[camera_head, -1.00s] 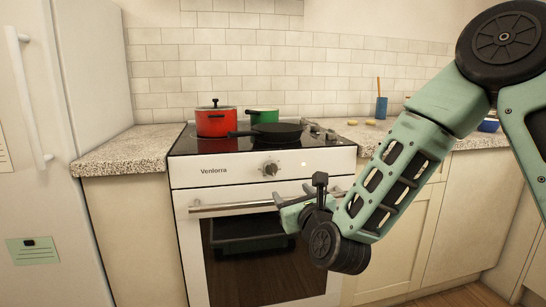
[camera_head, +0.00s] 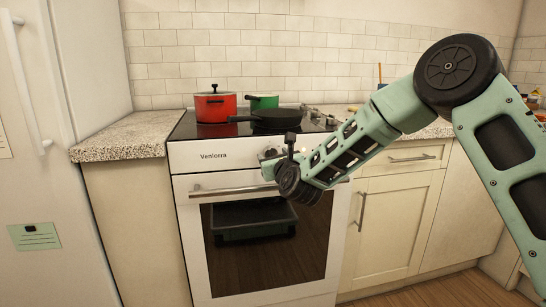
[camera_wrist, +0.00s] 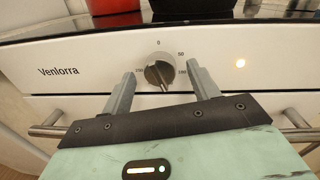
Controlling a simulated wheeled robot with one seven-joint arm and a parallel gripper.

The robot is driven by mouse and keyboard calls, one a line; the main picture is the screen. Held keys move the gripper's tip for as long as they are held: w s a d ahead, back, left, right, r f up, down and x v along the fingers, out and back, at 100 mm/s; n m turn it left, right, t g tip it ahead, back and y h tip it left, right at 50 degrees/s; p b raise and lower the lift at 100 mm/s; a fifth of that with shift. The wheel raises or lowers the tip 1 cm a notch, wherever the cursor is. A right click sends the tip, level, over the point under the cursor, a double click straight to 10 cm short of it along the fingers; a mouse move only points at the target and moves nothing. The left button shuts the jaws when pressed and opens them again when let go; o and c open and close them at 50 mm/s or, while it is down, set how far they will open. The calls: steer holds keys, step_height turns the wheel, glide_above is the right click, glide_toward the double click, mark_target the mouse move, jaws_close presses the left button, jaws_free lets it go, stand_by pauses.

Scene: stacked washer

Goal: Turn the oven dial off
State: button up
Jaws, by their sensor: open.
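The oven dial (camera_wrist: 159,73) is a round grey knob on the white front panel of the oven (camera_head: 262,240). In the wrist view, numbers ring it, with a 0 at the top, and its pointer ridge looks tilted off straight up. My gripper (camera_wrist: 157,80) is open, with one finger to the left of the dial and one to the right. The fingers look close to the panel; whether they touch the dial I cannot tell. In the head view my gripper (camera_head: 268,163) is in front of the panel and mostly covers the dial.
The oven's bar handle (camera_head: 222,190) runs just below the panel, under my wrist. A red pot (camera_head: 215,107), a green pot (camera_head: 264,101) and a black pan (camera_head: 277,118) stand on the stovetop. A glowing white light (camera_wrist: 240,63) is on the panel right of the dial.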

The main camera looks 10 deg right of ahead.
steer(key=shift+w, duration=0.55)
steer(key=c, duration=1)
